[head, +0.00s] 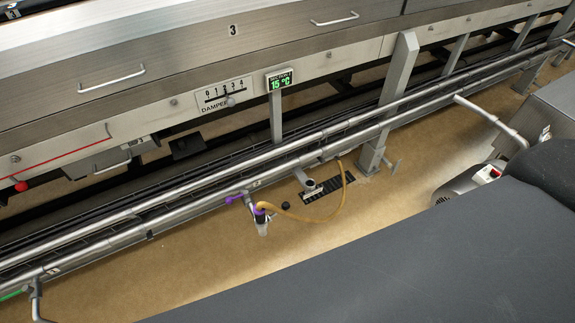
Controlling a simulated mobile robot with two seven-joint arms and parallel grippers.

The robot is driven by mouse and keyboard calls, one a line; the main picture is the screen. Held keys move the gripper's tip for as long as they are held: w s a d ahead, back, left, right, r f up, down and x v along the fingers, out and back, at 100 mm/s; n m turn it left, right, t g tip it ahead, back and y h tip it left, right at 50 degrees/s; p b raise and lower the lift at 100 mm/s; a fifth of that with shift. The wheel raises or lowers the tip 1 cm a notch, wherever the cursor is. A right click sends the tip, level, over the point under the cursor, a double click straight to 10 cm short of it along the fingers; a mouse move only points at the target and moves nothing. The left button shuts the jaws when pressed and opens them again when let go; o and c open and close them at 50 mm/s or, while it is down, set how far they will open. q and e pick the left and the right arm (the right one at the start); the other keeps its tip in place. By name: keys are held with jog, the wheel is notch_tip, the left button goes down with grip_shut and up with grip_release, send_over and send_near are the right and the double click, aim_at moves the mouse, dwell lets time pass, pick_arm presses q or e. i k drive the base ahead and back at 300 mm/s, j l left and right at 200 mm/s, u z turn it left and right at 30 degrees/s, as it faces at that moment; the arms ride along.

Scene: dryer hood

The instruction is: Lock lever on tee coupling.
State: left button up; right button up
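A tee coupling (250,205) hangs on the lower steel pipe of the long rail, near the middle of the head view. A purple lever (234,198) sticks out to its left. I cannot tell whether the lever is locked. A yellow-orange hose (318,219) meets the coupling near a purple collar (260,211). A pale, shiny outlet (262,228) points down below it. The hose loops right and up toward the pipes. Neither of my grippers is in view.
Steel pipes (180,202) run diagonally across the view, with an upright post (398,75) at right. A floor drain grate (328,188) lies beside the coupling. Tan floor (190,265) is open in front.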

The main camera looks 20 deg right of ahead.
aim_at(285, 206)
jog(key=z, duration=0.7)
jog(key=k+l+z, duration=0.2)
jog(key=k+l, duration=0.3)
